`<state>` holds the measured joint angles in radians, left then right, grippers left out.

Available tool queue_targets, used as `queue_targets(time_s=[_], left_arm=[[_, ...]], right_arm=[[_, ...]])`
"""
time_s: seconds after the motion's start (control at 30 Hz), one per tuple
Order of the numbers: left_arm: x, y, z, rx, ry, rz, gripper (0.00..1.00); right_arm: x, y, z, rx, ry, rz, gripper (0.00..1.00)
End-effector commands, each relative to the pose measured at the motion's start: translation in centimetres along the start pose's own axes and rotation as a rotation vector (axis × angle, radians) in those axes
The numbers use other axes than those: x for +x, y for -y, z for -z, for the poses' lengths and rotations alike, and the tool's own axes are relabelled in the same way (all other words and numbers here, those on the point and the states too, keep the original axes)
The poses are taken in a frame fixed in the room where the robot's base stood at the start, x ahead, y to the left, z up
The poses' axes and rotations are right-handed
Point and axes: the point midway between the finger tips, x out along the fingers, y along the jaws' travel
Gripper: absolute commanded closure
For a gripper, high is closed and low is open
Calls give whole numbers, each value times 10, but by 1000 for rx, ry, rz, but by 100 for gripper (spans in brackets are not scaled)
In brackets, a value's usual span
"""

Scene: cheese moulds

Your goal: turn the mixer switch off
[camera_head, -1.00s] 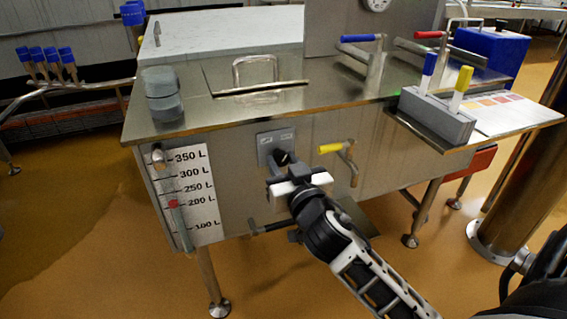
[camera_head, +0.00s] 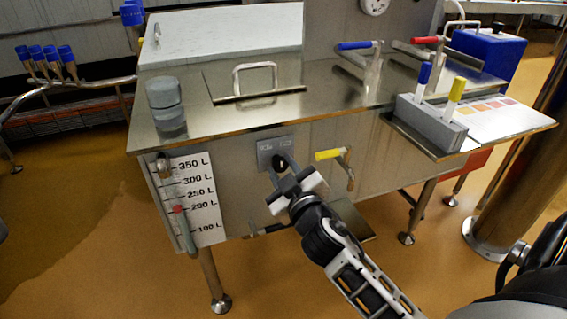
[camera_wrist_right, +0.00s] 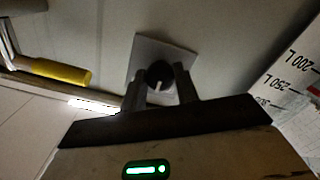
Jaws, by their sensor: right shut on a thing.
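The mixer switch is a black knob (camera_head: 280,162) on a small grey plate (camera_head: 264,150) on the front of the steel vat. My right gripper (camera_head: 283,174) reaches up to it from below right, with its fingertips at the knob. In the right wrist view the black knob (camera_wrist_right: 159,75) with a pale pointer mark sits between the two fingers (camera_wrist_right: 160,86) of my right gripper, which is shut on it. The plate (camera_wrist_right: 146,52) looks tilted there. The plate's lettering is too small to read. My left gripper is not in view.
A yellow-handled valve (camera_head: 330,155) is just right of the switch, and also shows in the wrist view (camera_wrist_right: 60,71). A litre scale (camera_head: 195,195) is on the left of the vat front. A grey holder (camera_head: 432,122) carries blue and yellow handled tools.

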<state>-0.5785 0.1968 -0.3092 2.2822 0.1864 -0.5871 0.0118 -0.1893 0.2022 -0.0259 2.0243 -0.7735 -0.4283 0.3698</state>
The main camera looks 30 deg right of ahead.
Motion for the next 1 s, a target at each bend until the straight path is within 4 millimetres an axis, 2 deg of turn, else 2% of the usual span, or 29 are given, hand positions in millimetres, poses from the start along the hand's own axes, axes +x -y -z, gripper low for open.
queue_targets(time_s=[0.3, 0.5, 1.0], left_arm=[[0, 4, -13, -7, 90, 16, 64], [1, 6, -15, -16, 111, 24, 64], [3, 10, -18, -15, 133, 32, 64]], right_arm=[[0, -2, 1, -272, 1, -1, 92], [0, -2, 1, -395, -1, -2, 92], [1, -2, 1, -506, -2, -3, 92]])
